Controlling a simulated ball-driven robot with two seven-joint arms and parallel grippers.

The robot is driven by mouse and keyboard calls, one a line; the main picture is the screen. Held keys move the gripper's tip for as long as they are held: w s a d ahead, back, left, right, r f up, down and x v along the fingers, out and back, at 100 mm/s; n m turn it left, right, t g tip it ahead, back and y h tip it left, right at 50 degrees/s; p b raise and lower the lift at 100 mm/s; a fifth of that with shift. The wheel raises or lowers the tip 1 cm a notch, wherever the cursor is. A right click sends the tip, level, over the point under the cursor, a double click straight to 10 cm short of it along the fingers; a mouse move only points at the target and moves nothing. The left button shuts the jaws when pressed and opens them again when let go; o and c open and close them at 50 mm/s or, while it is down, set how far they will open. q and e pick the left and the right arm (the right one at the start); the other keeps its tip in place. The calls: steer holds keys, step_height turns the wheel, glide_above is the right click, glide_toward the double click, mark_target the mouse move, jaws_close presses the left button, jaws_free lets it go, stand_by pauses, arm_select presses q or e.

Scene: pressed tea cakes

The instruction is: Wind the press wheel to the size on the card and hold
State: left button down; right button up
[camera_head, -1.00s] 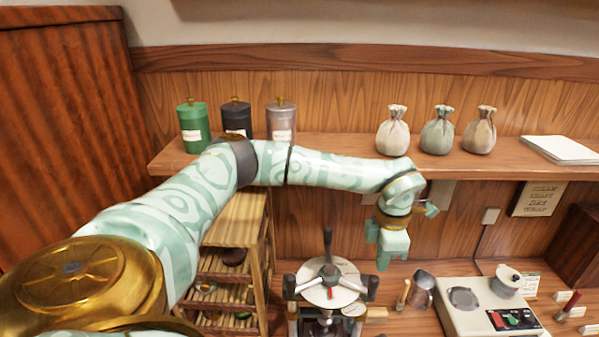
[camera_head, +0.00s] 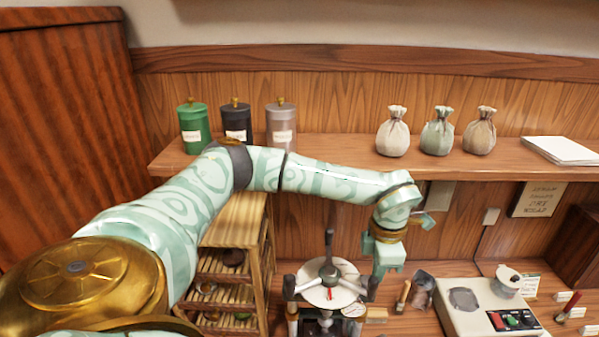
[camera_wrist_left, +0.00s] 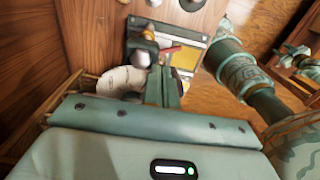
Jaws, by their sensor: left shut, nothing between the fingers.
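The press (camera_head: 327,291) stands on the counter in the lower middle of the head view. It has a pale round plate with a small red mark, a dark upright part behind it and dark-tipped arms at both sides. My left gripper (camera_head: 380,272) points down just right of and above the press, apart from the wheel as far as I can tell. It is shut and empty. Its fingers show in the left wrist view (camera_wrist_left: 163,88), with a pale round shape partly hidden behind them. A small white card (camera_head: 530,285) stands at the right; its writing is unreadable. My right gripper is out of view.
A wooden rack (camera_head: 232,262) stands left of the press. Canisters (camera_head: 236,120) and cloth sacks (camera_head: 437,132) line the shelf (camera_head: 340,150) above.

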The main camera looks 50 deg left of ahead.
mark_target(373, 283)
arm_select(q)
steer(key=shift+s+d+r+p, duration=0.1)
steer(key=shift+s+d+p, duration=0.25)
steer(key=shift+s, duration=0.4)
steer(key=shift+s+d, duration=0.35)
steer(key=shift+s, duration=0.55)
steer(key=shift+s+p, duration=0.1)
steer(key=shift+p, duration=0.2)
steer(key=shift+s, duration=0.7)
steer(key=shift+s+p, duration=0.4)
steer(key=shift+s, duration=0.55)
steer(key=shift+d, duration=0.1)
